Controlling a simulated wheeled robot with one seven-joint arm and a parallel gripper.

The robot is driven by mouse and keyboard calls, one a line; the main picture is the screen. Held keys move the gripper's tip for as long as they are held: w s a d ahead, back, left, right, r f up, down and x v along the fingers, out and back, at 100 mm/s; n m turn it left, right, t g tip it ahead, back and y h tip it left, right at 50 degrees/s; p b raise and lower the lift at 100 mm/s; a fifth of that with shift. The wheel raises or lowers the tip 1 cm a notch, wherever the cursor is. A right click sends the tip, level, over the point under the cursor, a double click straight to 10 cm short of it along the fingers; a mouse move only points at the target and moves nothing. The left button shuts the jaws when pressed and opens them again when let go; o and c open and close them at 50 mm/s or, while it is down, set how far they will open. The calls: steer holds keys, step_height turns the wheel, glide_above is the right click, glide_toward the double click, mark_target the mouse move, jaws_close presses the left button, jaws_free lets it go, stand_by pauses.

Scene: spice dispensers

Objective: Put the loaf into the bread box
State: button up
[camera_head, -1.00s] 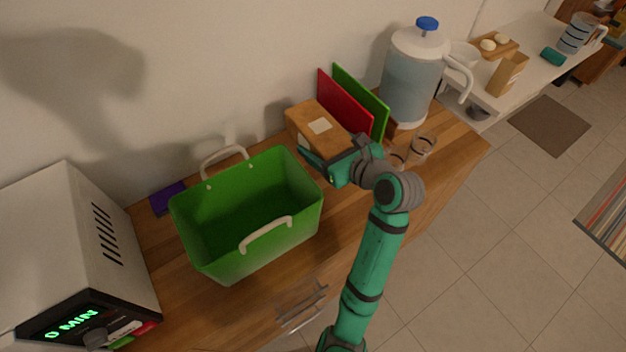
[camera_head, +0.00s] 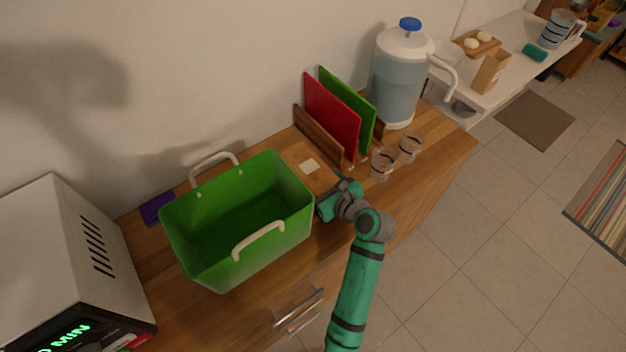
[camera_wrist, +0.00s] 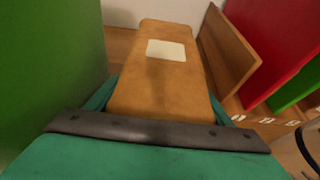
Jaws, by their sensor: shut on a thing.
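The loaf (camera_head: 318,180) is a tan block with a pale label on top, just right of the green box in the head view. It also shows in the wrist view (camera_wrist: 160,85), lying lengthwise away from the camera. My gripper (camera_head: 332,197) is shut on the near end of the loaf. An open green box with two white handles (camera_head: 205,262), which looks like the bread box, stands on the counter to the left. Its inside looks empty. Its green side (camera_wrist: 45,60) is close to the loaf's left in the wrist view. Whether the loaf touches the counter is unclear.
A wooden rack (camera_head: 322,135) with a red board (camera_head: 331,115) and a green board (camera_head: 350,108) stands behind the loaf. Two glasses (camera_head: 383,164) (camera_head: 410,146) and a large jug (camera_head: 398,80) are to the right. A microwave (camera_head: 60,250) stands at left.

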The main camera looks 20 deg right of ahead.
steer(key=shift+f, duration=0.15)
steer(key=o, duration=1.3)
steer(key=shift+o, duration=0.2)
